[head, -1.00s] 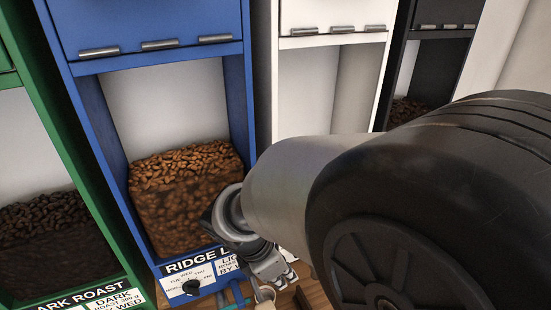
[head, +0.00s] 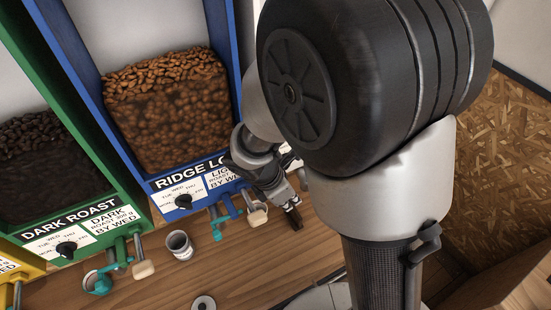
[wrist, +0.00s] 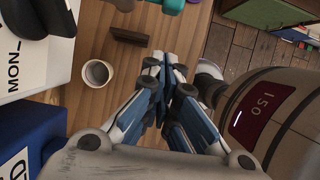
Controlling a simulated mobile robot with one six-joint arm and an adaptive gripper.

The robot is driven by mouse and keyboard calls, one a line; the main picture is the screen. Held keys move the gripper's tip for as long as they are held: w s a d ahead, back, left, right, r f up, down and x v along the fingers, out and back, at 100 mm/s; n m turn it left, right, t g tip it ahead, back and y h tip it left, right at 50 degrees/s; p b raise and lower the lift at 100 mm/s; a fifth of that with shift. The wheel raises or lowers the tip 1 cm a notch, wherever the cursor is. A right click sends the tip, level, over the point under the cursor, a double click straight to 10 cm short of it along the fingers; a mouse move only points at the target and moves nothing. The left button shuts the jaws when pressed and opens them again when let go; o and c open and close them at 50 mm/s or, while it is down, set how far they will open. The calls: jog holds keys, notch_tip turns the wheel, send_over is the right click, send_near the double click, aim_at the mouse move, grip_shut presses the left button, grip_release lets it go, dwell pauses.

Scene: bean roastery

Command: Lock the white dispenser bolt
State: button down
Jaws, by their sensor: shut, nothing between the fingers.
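The white dispenser is hidden behind my arm in the head view. In the wrist view, a white panel (wrist: 22,72) with a black dial and "MON" lettering at the upper left looks like its front. A teal fitting (wrist: 172,5) is cut off at the top edge there; I cannot tell whether it belongs to the white dispenser's bolt. The bolt's state cannot be made out. My gripper (head: 292,218) is low, right of the blue dispenser's (head: 90,60) fittings. In the wrist view my gripper (wrist: 172,70) has its fingers together and empty, over the wooden counter.
A grey cup (head: 179,245) stands on the counter (head: 240,270), and a cup (wrist: 97,73) shows in the wrist view near a dark block (wrist: 129,36). The green dispenser (head: 110,185) is at left.

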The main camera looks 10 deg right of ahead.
jog(key=shift+w+d+r, duration=0.15)
jog(key=shift+w+d, duration=0.15)
jog(key=shift+d, duration=0.5)
jog(key=shift+w+d+r, duration=0.1)
jog(key=shift+w+d, duration=0.15)
jog(key=shift+d, duration=0.55)
jog(key=d, duration=0.2)
jog(key=w+d, duration=0.1)
jog(key=d, duration=0.1)
jog(key=shift+w+p, duration=0.15)
jog(key=shift+p, duration=0.25)
jog(key=shift+a, duration=0.25)
jog(key=s+a+r+p, duration=0.2)
jog(key=a+r, duration=0.5)
jog(key=r, duration=0.2)
jog(key=shift+s+r, duration=0.15)
jog(key=shift+s, duration=0.05)
